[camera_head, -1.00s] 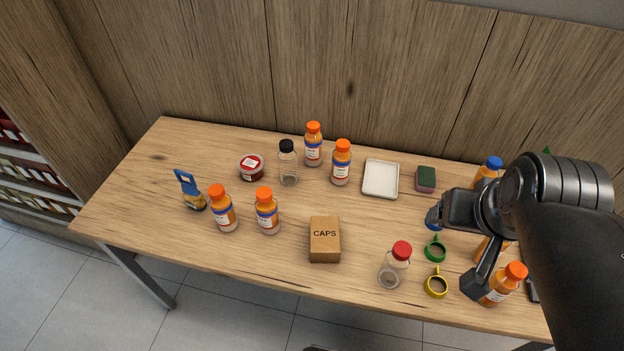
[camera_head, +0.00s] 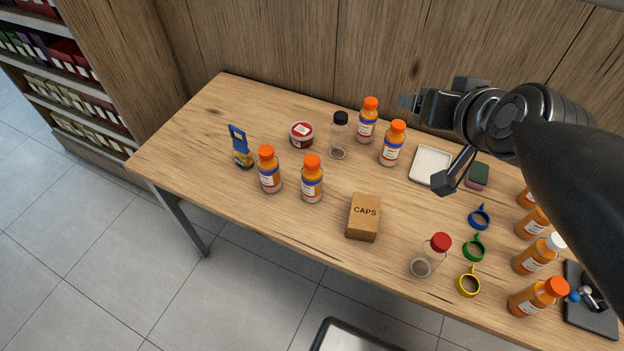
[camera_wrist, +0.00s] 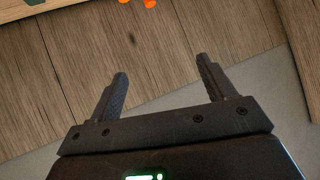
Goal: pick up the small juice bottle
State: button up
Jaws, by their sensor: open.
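Several orange juice bottles stand on the table; I cannot tell which one is the small bottle. Two orange-capped ones stand at the left front, a left one (camera_head: 269,172) and a right one (camera_head: 311,181). Two more stand at the back, a left one (camera_head: 367,122) and a right one (camera_head: 392,146). Others stand in a row at the right, including a white-capped one (camera_head: 536,256) and an orange-capped one (camera_head: 535,299). My gripper (camera_head: 405,102) is raised, near the back bottles in the picture. Its fingers (camera_wrist: 162,72) are apart and empty in the wrist view, which shows mostly wood panelling.
The table (camera_head: 210,135) also holds a CAPS box (camera_head: 362,218), a black-capped clear bottle (camera_head: 339,140), a red-capped clear bottle (camera_head: 426,262), a red-lidded tub (camera_head: 301,135), a white tray (camera_head: 431,165) and coloured rings. The wooden wall (camera_head: 290,50) stands close behind. The left end is bare.

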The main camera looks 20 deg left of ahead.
aim_at(313, 167)
jog(key=w+a+t+y, duration=0.2)
jog(key=a+t+y, duration=0.1)
jog(key=a, duration=1.1)
jog(key=s+a+f+t+h, duration=0.2)
jog(key=s+a+t+h, duration=0.1)
jog(key=s+a+t, duration=0.3)
jog(key=shift+m+g+h, duration=0.3)
jog(key=shift+g, duration=0.2)
notch_tip(313, 167, down, 31)
jog(key=shift+s+f, duration=0.1)
jog(key=shift+s, duration=0.05)
jog(key=x, duration=1)
jog(key=shift+a, duration=0.1)
jog(key=c, duration=1.3)
jog(key=shift+o, duration=0.2)
